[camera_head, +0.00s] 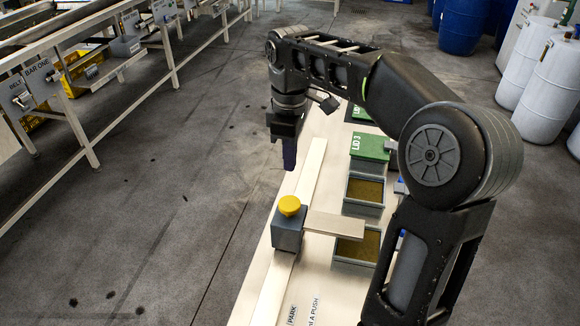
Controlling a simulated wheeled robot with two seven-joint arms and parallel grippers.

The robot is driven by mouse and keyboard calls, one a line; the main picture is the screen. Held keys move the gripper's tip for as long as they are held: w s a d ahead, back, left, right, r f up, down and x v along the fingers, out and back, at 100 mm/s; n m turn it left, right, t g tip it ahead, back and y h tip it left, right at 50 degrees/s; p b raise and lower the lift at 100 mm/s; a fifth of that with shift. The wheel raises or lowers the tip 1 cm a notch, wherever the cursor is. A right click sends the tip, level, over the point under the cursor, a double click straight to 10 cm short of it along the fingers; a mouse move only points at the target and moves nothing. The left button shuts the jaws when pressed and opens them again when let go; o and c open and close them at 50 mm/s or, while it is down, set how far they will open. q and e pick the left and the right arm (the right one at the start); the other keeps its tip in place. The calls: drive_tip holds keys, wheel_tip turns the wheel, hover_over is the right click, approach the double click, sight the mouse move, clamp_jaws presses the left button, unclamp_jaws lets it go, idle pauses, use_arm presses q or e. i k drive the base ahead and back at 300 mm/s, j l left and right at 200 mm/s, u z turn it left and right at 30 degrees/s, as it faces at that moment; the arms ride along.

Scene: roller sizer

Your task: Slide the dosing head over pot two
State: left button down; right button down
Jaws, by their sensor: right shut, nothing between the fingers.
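The dosing head (287,235) is a grey block with a yellow knob (289,205) on top. It sits on a pale rail (303,185), and its flat plate (335,223) reaches right, partly over the nearest open pot (358,248). The other open pot (364,190) is just beyond the plate, uncovered, with brown contents. I see no number on either open pot. My right gripper (289,167) is shut and empty, pointing down, and shows beyond the yellow knob, apart from it. My left gripper is out of view.
A green lid marked LID 3 (370,147) is beyond the open pots, with another green lid (357,113) behind it. My right arm hides part of the table's right side. PARK lettering (292,314) is at the near end.

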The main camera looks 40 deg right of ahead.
sight(288, 234)
drive_tip(key=k+j, duration=0.8)
drive_tip(key=j, duration=0.15)
